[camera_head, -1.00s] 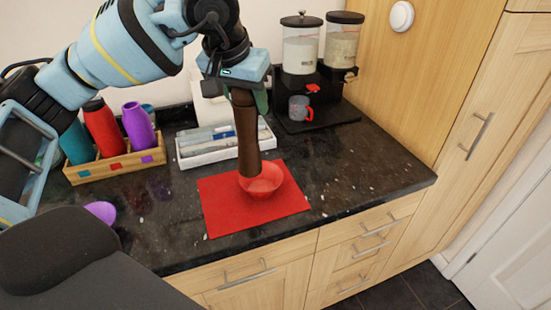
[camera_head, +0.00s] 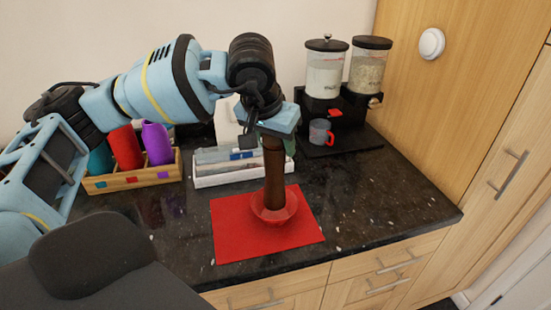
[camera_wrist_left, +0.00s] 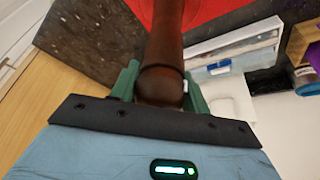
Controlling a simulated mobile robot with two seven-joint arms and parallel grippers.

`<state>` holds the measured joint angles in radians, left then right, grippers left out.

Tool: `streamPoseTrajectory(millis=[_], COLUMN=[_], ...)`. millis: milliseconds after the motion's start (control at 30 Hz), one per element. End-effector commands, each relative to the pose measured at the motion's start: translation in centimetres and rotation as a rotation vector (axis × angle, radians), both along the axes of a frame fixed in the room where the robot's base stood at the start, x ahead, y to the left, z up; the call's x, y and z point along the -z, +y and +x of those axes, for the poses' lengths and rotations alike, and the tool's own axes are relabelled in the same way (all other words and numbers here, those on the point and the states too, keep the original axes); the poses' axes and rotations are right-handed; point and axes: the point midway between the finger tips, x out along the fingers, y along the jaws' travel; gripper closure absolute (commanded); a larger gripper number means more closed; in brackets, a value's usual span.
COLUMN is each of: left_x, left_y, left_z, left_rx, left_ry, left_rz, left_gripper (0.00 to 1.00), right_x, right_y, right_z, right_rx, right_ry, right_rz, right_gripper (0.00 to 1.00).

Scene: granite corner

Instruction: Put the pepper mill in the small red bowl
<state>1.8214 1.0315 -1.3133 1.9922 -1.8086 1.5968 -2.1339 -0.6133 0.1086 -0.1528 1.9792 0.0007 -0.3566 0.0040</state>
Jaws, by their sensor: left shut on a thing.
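The pepper mill (camera_head: 273,180) is a tall dark brown wooden piece. It stands upright, with its lower end inside the small red bowl (camera_head: 285,216). Whether it touches the bowl's bottom is hard to tell. The bowl sits on a red mat (camera_head: 228,237). My left gripper (camera_head: 272,140) points down and is shut on the mill's upper end. In the left wrist view, the green fingers (camera_wrist_left: 160,85) hold the mill (camera_wrist_left: 163,45) from both sides. The bowl cannot be made out clearly there. My right gripper does not show.
Behind the mat is a white tray (camera_head: 205,180) with packets. A wooden crate (camera_head: 128,181) with bottles stands to the left. Cereal dispensers (camera_head: 325,75) and a mug (camera_head: 320,132) stand at the back right. Dark counter (camera_head: 400,200) right of the mat is clear.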

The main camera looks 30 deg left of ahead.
Motion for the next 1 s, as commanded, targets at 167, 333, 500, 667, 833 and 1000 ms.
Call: streamPoseTrajectory(millis=[167, 333, 500, 667, 833, 1000], left_x=[0.2, 2.0, 3.7, 3.7, 4.1, 4.1], left_y=[0.0, 0.0, 0.0, 0.0, 0.0, 0.0], left_z=[0.0, -0.1, 0.0, 0.0, 0.0, 0.0], left_rx=[0.0, 0.0, 0.0, 0.0, 0.0, 0.0], left_ry=[-0.002, 0.0, -0.002, -0.003, -0.001, -0.001], left_rz=[0.0, 0.001, -0.001, -0.001, -0.001, 0.0], left_gripper=[0.98, 0.98, 0.98, 0.98, 0.98, 0.38], right_x=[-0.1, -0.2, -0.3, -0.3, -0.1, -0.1], right_y=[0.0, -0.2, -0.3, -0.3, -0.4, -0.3], right_z=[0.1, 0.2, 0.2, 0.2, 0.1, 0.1], right_rx=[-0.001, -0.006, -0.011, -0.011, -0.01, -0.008], right_ry=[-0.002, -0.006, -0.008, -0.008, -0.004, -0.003], right_rz=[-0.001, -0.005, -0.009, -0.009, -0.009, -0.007], right_gripper=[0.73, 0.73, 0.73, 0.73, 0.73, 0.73])
